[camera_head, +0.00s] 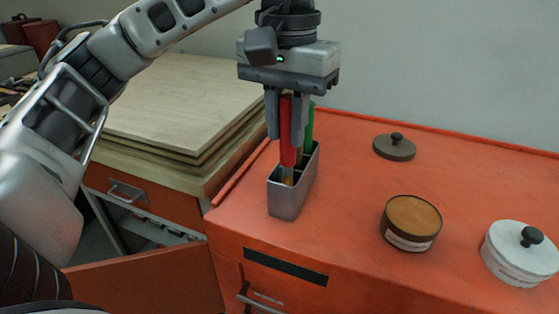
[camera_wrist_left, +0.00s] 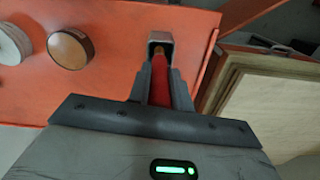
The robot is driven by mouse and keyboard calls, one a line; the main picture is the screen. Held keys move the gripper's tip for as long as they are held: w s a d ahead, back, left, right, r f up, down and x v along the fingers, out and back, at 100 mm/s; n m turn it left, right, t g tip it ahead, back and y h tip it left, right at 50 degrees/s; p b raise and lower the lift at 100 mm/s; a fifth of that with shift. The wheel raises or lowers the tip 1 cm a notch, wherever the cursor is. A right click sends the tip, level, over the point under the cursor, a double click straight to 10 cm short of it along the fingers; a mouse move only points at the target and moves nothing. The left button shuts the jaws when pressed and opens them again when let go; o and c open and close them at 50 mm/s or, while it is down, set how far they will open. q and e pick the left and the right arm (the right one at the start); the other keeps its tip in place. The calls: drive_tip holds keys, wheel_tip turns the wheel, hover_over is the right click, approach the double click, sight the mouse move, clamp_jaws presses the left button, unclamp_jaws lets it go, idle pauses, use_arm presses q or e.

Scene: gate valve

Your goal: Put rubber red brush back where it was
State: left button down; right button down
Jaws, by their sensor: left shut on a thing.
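The red brush (camera_head: 287,130) is upright in the head view, its lower end at the mouth of a grey metal holder (camera_head: 290,197). My left gripper (camera_head: 285,131) points down above the holder and is shut on the red brush's handle. In the left wrist view the red brush (camera_wrist_left: 161,86) lies between the fingers (camera_wrist_left: 160,75), and the holder (camera_wrist_left: 160,40) is just beyond its end. A green-handled tool (camera_head: 309,128) stands in the holder's rear part. How deep the red brush's tip reaches is hard to tell. My right gripper is not in view.
The holder stands on an orange cabinet top (camera_head: 345,180) near its left edge. To the right are an open brown tin (camera_head: 411,222), a loose dark lid (camera_head: 394,147) and a white lidded tin (camera_head: 520,254). Stacked wooden boards (camera_head: 180,105) lie at left.

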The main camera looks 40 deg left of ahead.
sight(284, 166)
use_arm(q)
drive_tip(key=shift+s+f, duration=0.1)
drive_tip(key=shift+f, duration=0.5)
wheel_tip(284, 166, down, 3)
drive_tip(key=shift+f, duration=0.1)
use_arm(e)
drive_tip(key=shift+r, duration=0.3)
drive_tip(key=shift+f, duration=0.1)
use_arm(q)
drive_tip(key=shift+f, duration=0.2)
drive_tip(key=c, duration=1.3)
unclamp_jaws()
drive_tip(key=shift+r, duration=0.1)
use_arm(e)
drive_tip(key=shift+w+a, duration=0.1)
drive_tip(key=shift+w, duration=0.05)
